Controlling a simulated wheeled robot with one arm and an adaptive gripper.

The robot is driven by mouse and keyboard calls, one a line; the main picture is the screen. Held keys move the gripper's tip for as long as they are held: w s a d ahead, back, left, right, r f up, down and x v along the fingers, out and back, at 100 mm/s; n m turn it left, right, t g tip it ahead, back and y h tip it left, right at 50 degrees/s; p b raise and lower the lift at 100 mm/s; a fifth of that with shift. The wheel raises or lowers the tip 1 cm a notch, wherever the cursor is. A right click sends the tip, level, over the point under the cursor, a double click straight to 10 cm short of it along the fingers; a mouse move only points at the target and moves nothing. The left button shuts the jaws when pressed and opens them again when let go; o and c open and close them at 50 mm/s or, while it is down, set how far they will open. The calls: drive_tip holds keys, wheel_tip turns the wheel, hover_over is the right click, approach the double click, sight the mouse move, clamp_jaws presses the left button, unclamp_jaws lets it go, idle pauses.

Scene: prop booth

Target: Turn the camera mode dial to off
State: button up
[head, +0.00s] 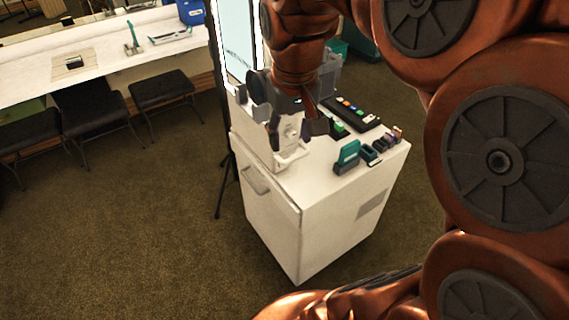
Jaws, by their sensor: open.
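My gripper (296,128) hangs over the left part of a white cabinet's top (325,178), its dark fingers apart and pointing down. A white upright device (290,157) stands behind and below the fingers, at the cabinet's left edge. My gripper covers much of it, and I cannot tell if they touch. I cannot make out a camera or its mode dial; either may be hidden behind my gripper or too small to tell.
A black panel with coloured buttons (350,112), a teal block-like item (347,157) and several small dark items (385,143) share the cabinet top. A black stand (221,190) is left of the cabinet. Stools (95,122) line a white counter (105,55). Carpet in front is clear.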

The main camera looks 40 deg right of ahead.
drive_tip(key=shift+n+g, duration=0.3)
drive_tip(key=shift+s+a+f+b, duration=0.1)
drive_tip(key=shift+s+a+f, duration=0.25)
drive_tip(key=shift+a+f, duration=0.25)
drive_tip(key=shift+s+a+f+b, duration=0.15)
drive_tip(key=shift+s+a+f, duration=0.2)
drive_tip(key=shift+f, duration=0.4)
drive_tip(key=shift+s+a+f+b, duration=0.1)
drive_tip(key=shift+s+a+f, duration=0.2)
drive_tip(key=shift+a+f, duration=0.3)
drive_tip(key=shift+d+f, duration=0.1)
drive_tip(key=s+a+f+n+g, duration=0.2)
drive_tip(key=s+a+f, duration=0.5)
drive_tip(key=s+f, duration=0.3)
drive_tip(key=shift+s+f+g+y, duration=0.3)
drive_tip(key=shift+s+f+y, duration=0.1)
drive_tip(key=shift+s, duration=0.25)
drive_tip(key=shift+c, duration=0.8)
